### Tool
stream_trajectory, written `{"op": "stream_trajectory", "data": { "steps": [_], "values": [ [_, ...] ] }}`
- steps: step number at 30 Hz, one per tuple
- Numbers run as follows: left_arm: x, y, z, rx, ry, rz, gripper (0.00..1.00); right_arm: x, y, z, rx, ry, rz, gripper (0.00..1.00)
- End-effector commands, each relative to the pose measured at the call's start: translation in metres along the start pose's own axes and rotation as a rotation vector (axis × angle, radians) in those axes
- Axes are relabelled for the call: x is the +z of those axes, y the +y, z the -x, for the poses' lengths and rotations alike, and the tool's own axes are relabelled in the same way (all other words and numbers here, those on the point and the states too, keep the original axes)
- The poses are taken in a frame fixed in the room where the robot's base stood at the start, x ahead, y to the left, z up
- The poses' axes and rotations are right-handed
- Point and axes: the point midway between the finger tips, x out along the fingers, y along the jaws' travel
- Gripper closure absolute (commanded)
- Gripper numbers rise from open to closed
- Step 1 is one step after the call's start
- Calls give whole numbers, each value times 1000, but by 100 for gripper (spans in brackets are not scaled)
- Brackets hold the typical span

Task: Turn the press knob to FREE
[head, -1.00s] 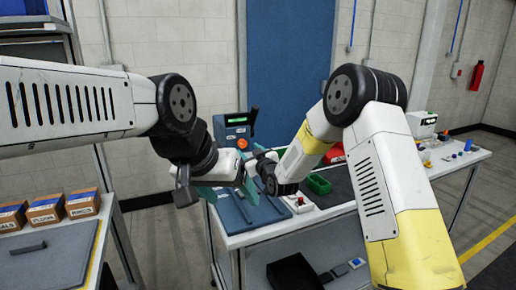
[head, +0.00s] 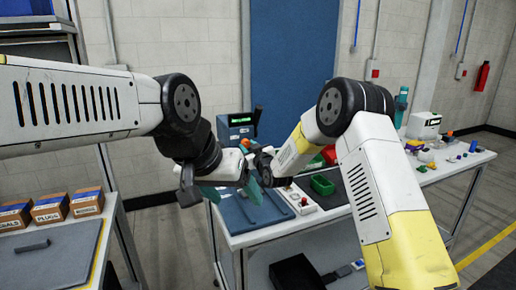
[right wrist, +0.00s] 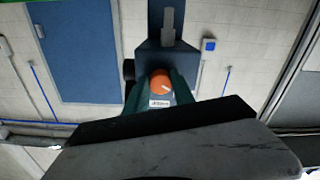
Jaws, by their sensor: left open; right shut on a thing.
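The press (head: 240,121) is a blue-grey box with a lit green display at the back left of the white bench. Its orange knob (head: 245,142) is partly hidden by my arms in the head view. In the right wrist view the knob (right wrist: 159,86) has a pale pointer mark and sits between the teal fingers of my right gripper (right wrist: 157,92), which is shut on it. A white label (right wrist: 160,103) by the knob is too small to read. In the head view my right gripper (head: 252,154) is mostly hidden. My left gripper (head: 230,190) is open and empty, lower, in front of the press.
Small cartons (head: 50,208) stand on the left table. My two arms are close together near the press.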

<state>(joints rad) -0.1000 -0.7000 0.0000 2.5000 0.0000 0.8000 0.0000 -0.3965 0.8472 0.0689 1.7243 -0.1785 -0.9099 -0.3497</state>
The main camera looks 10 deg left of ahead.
Motion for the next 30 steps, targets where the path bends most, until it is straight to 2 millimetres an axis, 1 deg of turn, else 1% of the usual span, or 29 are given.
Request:
{"op": "stream_trajectory", "data": {
  "steps": [8, 14, 30],
  "values": [
    [0, 0, 0, 0, 0, 0, 26, 0, 0, 0, 0, 0, -33, 100],
    [0, 0, 0, 0, 0, 0, 26, 0, 0, 0, 1, -1, -134, 100],
    [0, 0, 0, 0, 0, 0, 26, 0, -2, 0, 1, 0, -624, 100]
  ]
}}
